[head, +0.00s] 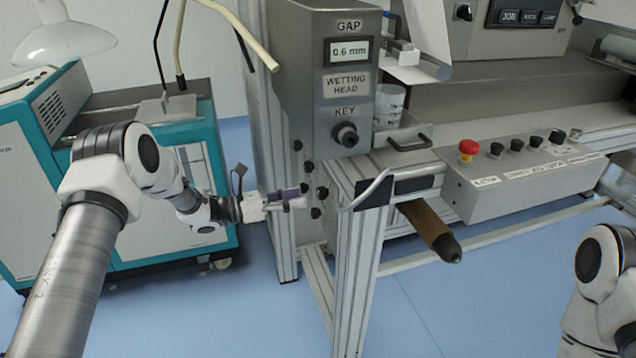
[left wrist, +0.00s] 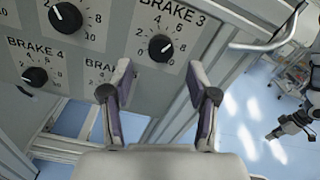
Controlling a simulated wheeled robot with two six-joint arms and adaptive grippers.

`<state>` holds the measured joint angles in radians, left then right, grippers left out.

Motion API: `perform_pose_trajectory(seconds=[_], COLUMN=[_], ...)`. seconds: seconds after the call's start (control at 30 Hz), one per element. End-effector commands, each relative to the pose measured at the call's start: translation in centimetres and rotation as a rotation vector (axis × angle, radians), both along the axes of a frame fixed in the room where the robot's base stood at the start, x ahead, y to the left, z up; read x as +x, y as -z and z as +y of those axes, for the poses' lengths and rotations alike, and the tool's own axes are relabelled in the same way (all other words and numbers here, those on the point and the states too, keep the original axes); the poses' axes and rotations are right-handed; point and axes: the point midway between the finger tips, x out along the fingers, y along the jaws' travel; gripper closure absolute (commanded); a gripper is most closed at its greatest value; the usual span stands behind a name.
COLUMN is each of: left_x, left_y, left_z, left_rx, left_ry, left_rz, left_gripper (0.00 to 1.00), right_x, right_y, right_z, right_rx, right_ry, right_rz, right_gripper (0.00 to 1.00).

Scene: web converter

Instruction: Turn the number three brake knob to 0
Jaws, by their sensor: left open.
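The number three brake knob (left wrist: 160,47) is a round black knob under the "BRAKE 3" label on a grey panel in the left wrist view. Its dial runs from 0 at the lower left to 10 at the lower right; its exact setting is too small to read surely. My left gripper (left wrist: 158,70) is open and empty, its two fingers spread just below the knob and apart from it. In the head view my left gripper (head: 298,196) is beside the panel's side face, where several small black knobs show edge-on.
Other knobs, including Brake 4 (left wrist: 35,76) and one at the upper left (left wrist: 66,18), sit close by. A metal frame post (head: 352,270) and a brown roller (head: 428,228) stand right of my left gripper. A teal cabinet (head: 205,170) is behind my arm.

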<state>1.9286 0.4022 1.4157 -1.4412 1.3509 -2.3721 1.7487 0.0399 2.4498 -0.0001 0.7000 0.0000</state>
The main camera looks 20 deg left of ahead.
Motion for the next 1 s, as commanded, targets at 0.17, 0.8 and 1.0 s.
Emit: perform_pose_trajectory(seconds=[0.17,0.8,1.0], left_x=[1.9,3.2,3.2], left_y=[0.2,0.1,0.1], left_z=[-3.1,-4.8,-4.8], left_rx=[0.001,-0.001,-0.004], left_ry=[0.005,0.000,0.000], left_rz=[0.001,0.002,0.006], left_gripper=[0.41,1.00,1.00], right_x=[0.0,0.0,0.0], right_y=[0.3,0.4,0.4], right_z=[0.0,0.0,0.0], right_rx=[0.000,0.000,0.000], right_ry=[0.000,0.000,0.000], right_rz=[-0.001,-0.001,-0.001], right_gripper=[1.00,1.00,1.00])
